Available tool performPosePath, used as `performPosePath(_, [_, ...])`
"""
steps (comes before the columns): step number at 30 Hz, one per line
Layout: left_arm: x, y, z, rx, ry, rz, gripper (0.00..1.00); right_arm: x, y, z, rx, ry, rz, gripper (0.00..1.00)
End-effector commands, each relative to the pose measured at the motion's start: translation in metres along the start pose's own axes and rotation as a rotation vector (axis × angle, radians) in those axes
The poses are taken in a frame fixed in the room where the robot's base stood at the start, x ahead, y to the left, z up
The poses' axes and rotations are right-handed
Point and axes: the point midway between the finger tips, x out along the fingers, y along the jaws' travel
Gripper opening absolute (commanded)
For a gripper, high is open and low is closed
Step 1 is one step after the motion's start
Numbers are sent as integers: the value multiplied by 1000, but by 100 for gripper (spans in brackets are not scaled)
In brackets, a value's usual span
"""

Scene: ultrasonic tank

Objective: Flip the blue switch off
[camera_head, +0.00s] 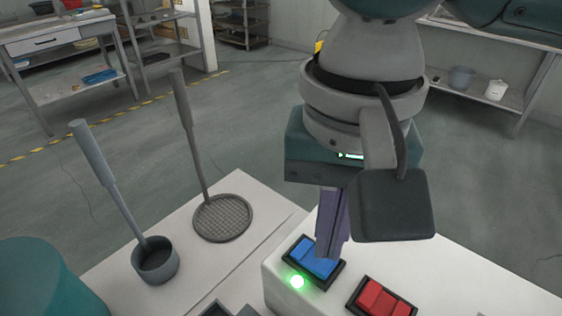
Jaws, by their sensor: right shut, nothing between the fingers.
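The blue switch (309,262) sits in a black frame on top of a white box. A green light (297,281) glows beside it, at its near left edge. My right gripper (329,254) is shut and empty, pointing down, with its fingertips at the right part of the blue switch. The fingers cover part of the switch, and I cannot tell whether they touch it. My left gripper is not in view.
A red switch (381,301) sits on the same box to the right. A ladle-like cup (155,262) and a round mesh skimmer (222,218) with upright handles stand on the white surface at left. Metal tables (72,32) stand far behind.

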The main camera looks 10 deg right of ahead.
Motion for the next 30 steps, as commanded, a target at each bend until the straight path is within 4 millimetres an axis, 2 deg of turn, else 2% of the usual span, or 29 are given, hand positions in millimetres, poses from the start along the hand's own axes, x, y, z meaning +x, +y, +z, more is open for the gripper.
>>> performPosePath(30, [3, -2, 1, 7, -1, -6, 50, 9, 0, 0, 0, -1, 0, 0])
